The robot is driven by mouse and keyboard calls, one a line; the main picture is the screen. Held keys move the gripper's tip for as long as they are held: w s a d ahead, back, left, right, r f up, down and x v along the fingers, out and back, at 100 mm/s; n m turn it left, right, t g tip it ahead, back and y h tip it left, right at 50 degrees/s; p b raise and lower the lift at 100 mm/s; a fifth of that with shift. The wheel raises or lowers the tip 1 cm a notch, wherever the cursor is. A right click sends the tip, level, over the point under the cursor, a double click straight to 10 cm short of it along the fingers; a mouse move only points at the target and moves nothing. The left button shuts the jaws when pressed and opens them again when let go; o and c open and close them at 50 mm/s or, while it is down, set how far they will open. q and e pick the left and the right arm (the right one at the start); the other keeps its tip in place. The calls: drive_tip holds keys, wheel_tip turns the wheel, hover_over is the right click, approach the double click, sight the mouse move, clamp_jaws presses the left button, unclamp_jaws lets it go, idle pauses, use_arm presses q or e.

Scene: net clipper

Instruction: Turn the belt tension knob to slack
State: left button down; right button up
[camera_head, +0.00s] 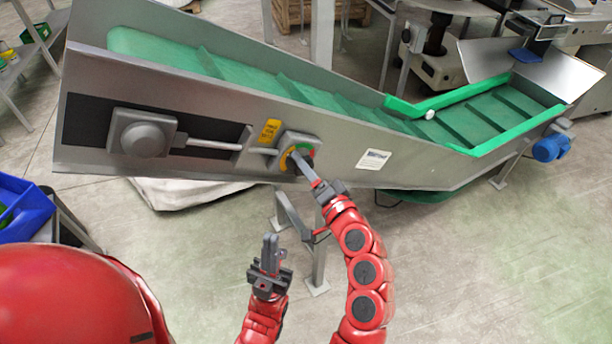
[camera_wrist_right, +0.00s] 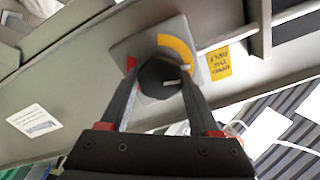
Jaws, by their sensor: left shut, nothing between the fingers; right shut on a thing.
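The belt tension knob (camera_wrist_right: 160,77) is dark and faceted with a pale pointer line, set on a grey plate (camera_wrist_right: 122,48) with a yellow arc and a red mark. In the head view, the knob's plate (camera_head: 297,142) sits on the side of the conveyor (camera_head: 215,171), partly covered by my gripper. My right gripper (camera_head: 302,162) is shut on the knob, and its fingers lie on either side of it in the right wrist view (camera_wrist_right: 162,88). My left gripper (camera_head: 270,247) is shut and empty, low in front of the conveyor and apart from it.
A yellow label (camera_head: 270,131) is beside the knob, with a rod and grey bearing block (camera_head: 142,134) to its left. A white label (camera_head: 373,159) is to the right. A blue crate (camera_head: 22,209) stands at left. The floor at right is clear.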

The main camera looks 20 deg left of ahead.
drive_tip(key=n+b, duration=0.2)
drive_tip(key=shift+f+n, duration=0.25)
drive_tip(key=shift+n, duration=0.05)
drive_tip(key=shift+r+n+b, duration=0.2)
drive_tip(key=shift+n+b, duration=0.9)
drive_tip(key=shift+b, duration=0.1)
drive_tip(key=o, duration=1.4)
drive_tip(key=shift+c, duration=0.2)
